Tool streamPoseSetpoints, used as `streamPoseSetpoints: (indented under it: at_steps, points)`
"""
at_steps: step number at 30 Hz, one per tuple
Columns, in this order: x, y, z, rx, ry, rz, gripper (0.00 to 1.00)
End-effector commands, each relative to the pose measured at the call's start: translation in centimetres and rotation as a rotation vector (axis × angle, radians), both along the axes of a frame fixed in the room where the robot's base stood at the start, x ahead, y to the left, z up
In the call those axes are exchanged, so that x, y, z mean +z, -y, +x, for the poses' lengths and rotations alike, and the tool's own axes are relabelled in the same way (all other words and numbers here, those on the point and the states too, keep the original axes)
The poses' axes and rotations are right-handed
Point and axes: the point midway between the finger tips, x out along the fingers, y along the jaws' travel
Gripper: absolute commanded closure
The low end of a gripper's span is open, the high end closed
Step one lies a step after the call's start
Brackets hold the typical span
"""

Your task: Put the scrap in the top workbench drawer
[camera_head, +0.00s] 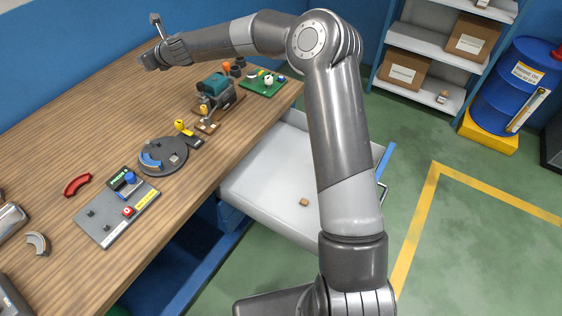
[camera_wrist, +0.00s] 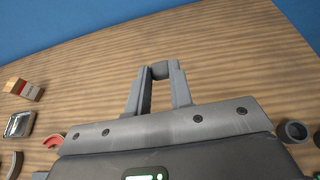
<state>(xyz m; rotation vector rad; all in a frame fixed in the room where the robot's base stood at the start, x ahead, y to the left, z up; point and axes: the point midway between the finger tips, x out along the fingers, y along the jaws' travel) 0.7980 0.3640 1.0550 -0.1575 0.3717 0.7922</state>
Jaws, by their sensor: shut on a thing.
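My gripper (camera_head: 150,61) is over the far left part of the wooden workbench in the head view. In the wrist view its two fingers (camera_wrist: 160,72) close on a small dark grey piece (camera_wrist: 160,70); I cannot tell for sure whether this is the scrap. The top drawer (camera_head: 262,185) is pulled open at the bench's right side, well away from my gripper. A small brown block (camera_head: 304,202) lies on the drawer's pale floor. My arm hides part of the drawer.
The workbench (camera_head: 100,100) holds a round grey fixture (camera_head: 163,155), a grey panel with buttons (camera_head: 117,213), a teal machine (camera_head: 217,88) and a red curved part (camera_head: 77,185). Shelves with boxes (camera_head: 404,68) and a blue barrel (camera_head: 510,90) stand at the back right. The bench's far left is clear.

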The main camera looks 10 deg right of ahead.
Motion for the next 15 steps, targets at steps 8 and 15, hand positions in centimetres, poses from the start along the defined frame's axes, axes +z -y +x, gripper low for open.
streamPoseSetpoints:
  at_steps: [8, 15]
  points:
    - [-2.5, 7.2, -0.7, 0.066, -0.003, 0.002, 1.0]
    - [-4.3, 14.5, -2.5, 0.143, 0.003, -0.004, 1.0]
